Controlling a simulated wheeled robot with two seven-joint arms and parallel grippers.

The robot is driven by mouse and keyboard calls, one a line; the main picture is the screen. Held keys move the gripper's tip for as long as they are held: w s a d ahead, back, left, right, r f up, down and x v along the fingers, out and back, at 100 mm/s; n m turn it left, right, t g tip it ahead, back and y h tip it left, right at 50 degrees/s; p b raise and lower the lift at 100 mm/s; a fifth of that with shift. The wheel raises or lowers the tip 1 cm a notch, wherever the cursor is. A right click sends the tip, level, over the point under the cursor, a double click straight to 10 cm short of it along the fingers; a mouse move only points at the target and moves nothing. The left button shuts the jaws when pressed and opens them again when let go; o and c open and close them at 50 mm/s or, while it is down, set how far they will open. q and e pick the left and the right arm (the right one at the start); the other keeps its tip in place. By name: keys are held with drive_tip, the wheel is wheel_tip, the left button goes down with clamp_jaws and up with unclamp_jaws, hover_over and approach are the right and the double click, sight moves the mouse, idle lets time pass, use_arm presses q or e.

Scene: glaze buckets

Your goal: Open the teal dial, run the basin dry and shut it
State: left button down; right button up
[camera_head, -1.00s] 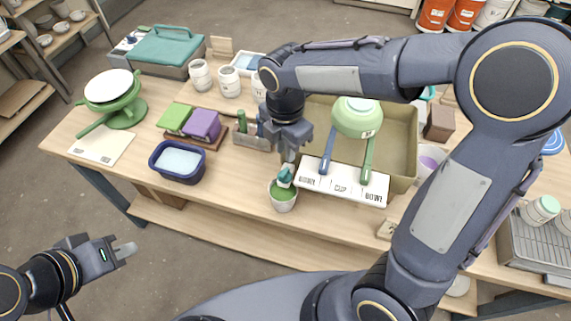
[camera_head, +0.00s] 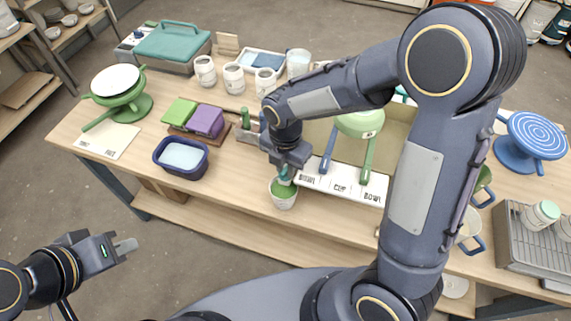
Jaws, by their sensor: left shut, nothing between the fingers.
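A teal dial (camera_head: 284,176) shows at the front left corner of the tan basin (camera_head: 398,122), just above a white cup (camera_head: 283,195) with green inside. My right gripper (camera_head: 287,168) points down at the dial, close over it; its fingers overlap the dial, and I cannot tell whether they grip it. The dial's turn is hidden. A pale green bowl (camera_head: 362,121) sits at the basin, whose floor is partly hidden by my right arm. My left gripper (camera_head: 125,247) is shut and empty, off the table's front left.
A white labelled strip (camera_head: 341,186) runs along the basin's front, with a blue handle and a green handle over it. A navy tub (camera_head: 181,157) stands left of the cup. A wire rack (camera_head: 530,245) is at the right.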

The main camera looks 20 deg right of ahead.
clamp_jaws()
drive_tip(key=shift+m, duration=0.3)
drive_tip(key=m+b, duration=0.2)
drive_tip(key=m, duration=0.4)
drive_tip(key=m+b, duration=0.1)
drive_tip(key=m, duration=0.3)
drive_tip(key=shift+r+m+b, duration=0.1)
drive_tip(key=shift+m+b, duration=0.45)
drive_tip(key=shift+m, duration=1.85)
unclamp_jaws()
